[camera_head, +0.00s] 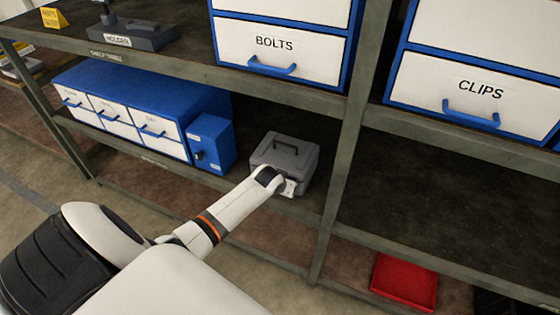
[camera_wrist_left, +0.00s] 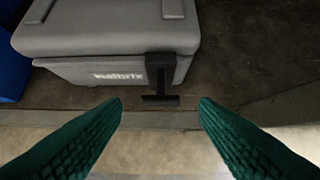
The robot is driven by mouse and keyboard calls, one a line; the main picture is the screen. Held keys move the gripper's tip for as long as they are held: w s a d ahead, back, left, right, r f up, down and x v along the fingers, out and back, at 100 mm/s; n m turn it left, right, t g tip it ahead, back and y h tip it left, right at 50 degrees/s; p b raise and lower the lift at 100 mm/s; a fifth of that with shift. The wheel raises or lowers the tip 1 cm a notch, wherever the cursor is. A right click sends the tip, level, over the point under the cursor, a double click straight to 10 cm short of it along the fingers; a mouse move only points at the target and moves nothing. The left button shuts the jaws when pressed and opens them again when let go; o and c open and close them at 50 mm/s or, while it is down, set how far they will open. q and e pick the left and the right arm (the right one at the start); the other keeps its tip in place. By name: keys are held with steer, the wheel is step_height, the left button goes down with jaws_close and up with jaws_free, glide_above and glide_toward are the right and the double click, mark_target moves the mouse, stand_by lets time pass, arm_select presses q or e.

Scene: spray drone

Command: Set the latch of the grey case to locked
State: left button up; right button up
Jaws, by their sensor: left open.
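The grey case (camera_head: 285,155) stands on the middle shelf, its lid down and a dark handle on top. In the left wrist view the case (camera_wrist_left: 105,45) shows its front, with light lettering. A black latch (camera_wrist_left: 161,78) hangs down the right part of that front and ends in a wide bar near the bottom. My left gripper (camera_wrist_left: 160,108) is open, with its two green fingers apart in front of the case. The latch lies between and beyond the fingertips, and neither finger visibly touches it. In the head view my left arm hides the latch. My right gripper is not in view.
A blue box (camera_head: 210,145) with a dark knob stands left of the case, beside a blue drawer unit (camera_head: 140,105). A shelf post (camera_head: 337,190) rises to the right. A red tray (camera_head: 404,282) lies lower right. The shelf right of the post is clear.

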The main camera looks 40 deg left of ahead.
arm_select(q)
steer(key=shift+v, duration=2.45)
